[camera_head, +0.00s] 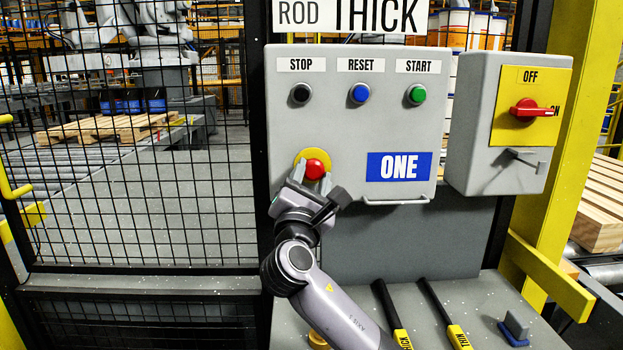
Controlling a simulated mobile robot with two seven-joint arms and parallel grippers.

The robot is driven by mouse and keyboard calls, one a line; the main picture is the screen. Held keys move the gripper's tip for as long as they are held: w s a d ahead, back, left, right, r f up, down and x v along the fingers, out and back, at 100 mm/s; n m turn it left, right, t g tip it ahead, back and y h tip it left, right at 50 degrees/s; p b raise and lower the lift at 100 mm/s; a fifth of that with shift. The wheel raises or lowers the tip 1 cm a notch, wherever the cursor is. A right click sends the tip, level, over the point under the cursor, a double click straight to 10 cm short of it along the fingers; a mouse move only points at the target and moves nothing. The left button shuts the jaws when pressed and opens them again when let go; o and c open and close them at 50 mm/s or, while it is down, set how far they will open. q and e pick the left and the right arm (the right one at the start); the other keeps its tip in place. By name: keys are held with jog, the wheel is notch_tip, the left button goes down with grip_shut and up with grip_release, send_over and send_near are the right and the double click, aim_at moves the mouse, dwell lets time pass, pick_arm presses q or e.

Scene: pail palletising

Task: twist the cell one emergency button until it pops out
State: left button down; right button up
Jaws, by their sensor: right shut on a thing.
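The cell one emergency button (315,169) is a red knob on a yellow round plate, low on the left of the grey control box (330,130) marked ONE. My right gripper (314,180) comes up from below, with its fingers at the red knob, shut on it. The fingers and wrist hide the knob's lower edge and part of the yellow plate. I cannot tell from this view whether the button is pressed in or out. My left gripper is not in view.
Black stop (300,94), blue reset (360,94) and green start (416,94) buttons sit above. A grey switch box (497,155) with a red OFF handle (533,110) stands at right. Two black-and-yellow rods (391,312) (445,312) lie on the shelf below. Mesh fence (140,215) fills the left.

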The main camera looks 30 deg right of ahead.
jog(key=o, duration=1.1)
jog(key=shift+c, duration=0.2)
jog(key=b+v, duration=0.1)
jog(key=v, duration=0.6)
